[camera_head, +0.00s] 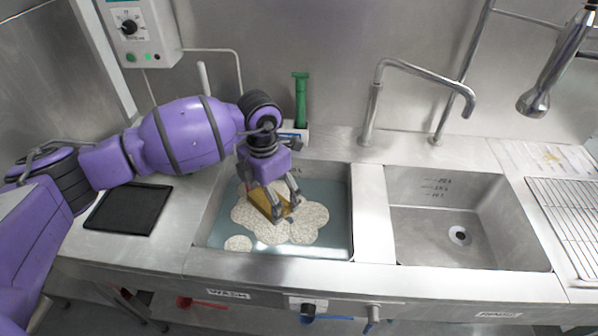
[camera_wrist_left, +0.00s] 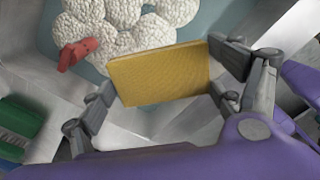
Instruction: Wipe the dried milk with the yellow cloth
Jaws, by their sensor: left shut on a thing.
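The yellow cloth (camera_head: 264,204) is a flat, block-like piece held in my left gripper (camera_head: 284,205), low inside the left basin. In the left wrist view the cloth (camera_wrist_left: 160,74) spans between the two fingers of the gripper (camera_wrist_left: 165,85). My right gripper is not in view.
The left basin's walls (camera_head: 204,222) surround the gripper. A small red object (camera_wrist_left: 77,52) shows near the patch in the wrist view. A green-handled tool (camera_head: 300,98) stands behind the basin. A tap (camera_head: 372,105) and empty right basin (camera_head: 425,225) lie right; a black tray (camera_head: 128,209) lies left.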

